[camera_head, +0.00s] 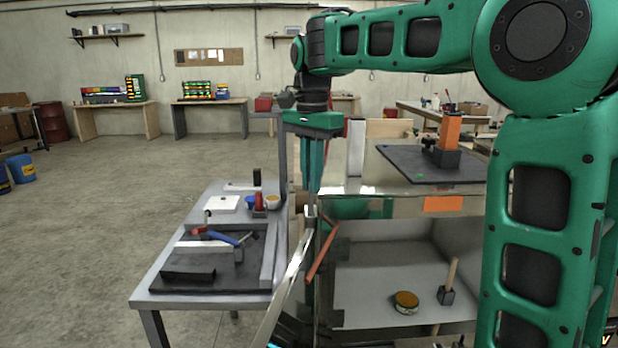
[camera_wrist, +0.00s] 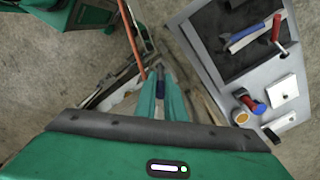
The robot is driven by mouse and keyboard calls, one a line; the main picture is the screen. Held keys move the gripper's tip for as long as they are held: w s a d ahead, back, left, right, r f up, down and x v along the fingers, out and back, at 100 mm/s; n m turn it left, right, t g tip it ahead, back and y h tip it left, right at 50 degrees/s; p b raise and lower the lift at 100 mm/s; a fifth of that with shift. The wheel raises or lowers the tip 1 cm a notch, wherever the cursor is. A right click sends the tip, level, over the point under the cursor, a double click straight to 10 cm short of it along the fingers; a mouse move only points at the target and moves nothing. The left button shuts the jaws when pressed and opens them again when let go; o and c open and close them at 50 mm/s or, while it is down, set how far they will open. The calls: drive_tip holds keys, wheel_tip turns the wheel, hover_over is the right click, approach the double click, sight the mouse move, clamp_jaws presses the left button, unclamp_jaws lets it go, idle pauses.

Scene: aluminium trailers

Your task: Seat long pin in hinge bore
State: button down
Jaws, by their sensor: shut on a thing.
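My gripper (camera_head: 312,188) points down at the near left corner of the aluminium trailer (camera_head: 345,186), its green fingers shut on the long pin. The pin shows in the wrist view as a small dark, narrow piece (camera_wrist: 160,74) at the fingertips; most of it is hidden by the fingers. A small grey fitting (camera_head: 310,211) sits right below the fingertips, beside a slanted pale metal panel (camera_head: 289,285). I cannot make out the hinge bore, or whether the pin is inside it or above it.
A reddish-brown rod (camera_head: 322,254) slants close by the fingertips. A grey work table (camera_head: 160,298) with a dark mat, hammer, clamp and cups stands left. The trailer's lower bay holds a round tin (camera_head: 405,302) and a post in a block (camera_head: 447,290).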

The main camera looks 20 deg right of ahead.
drive_tip(key=shift+f, duration=1.55)
drive_tip(key=c, duration=1.8)
unclamp_jaws()
drive_tip(key=shift+o, duration=0.2)
drive_tip(key=shift+r, duration=0.1)
wheel_tip(320, 180, up, 5)
drive_tip(key=shift+a+r, duration=0.1)
drive_tip(key=shift+w+r, duration=0.1)
drive_tip(key=shift+r, duration=2.5)
